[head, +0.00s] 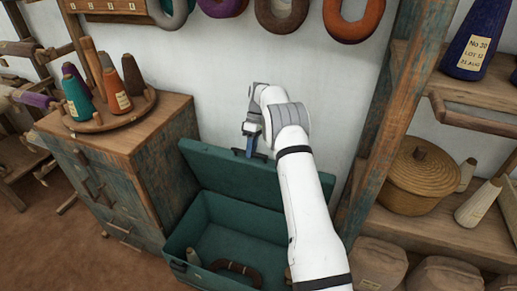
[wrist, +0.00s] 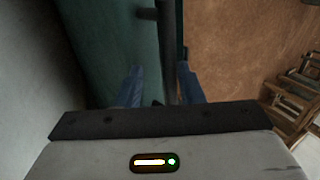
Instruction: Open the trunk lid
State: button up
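The green trunk (head: 240,212) stands on the floor against the white wall. Its lid (head: 222,172) is raised and leans back towards the wall, so the inside of the trunk shows. My gripper (head: 250,142) is at the upper edge of the lid, with its blue fingers pointing down. In the wrist view my gripper (wrist: 160,86) has its two blue fingers apart, with the lid (wrist: 112,45) and its edge running between and beyond them. I cannot tell whether a finger touches the lid. My arm hides the trunk's right part.
A worn wooden cabinet (head: 155,160) with a round tray of thread cones stands close to the trunk's left. Shelves with a round lidded basket (head: 420,175) stand at the right. Several yarn rings hang on the wall above. A dark curved object (head: 240,270) lies in the trunk.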

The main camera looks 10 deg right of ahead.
jog(key=shift+r, duration=0.1)
jog(key=v, duration=0.7)
jog(key=shift+w+r, duration=0.15)
jog(key=shift+r, duration=0.15)
jog(key=shift+d, duration=0.1)
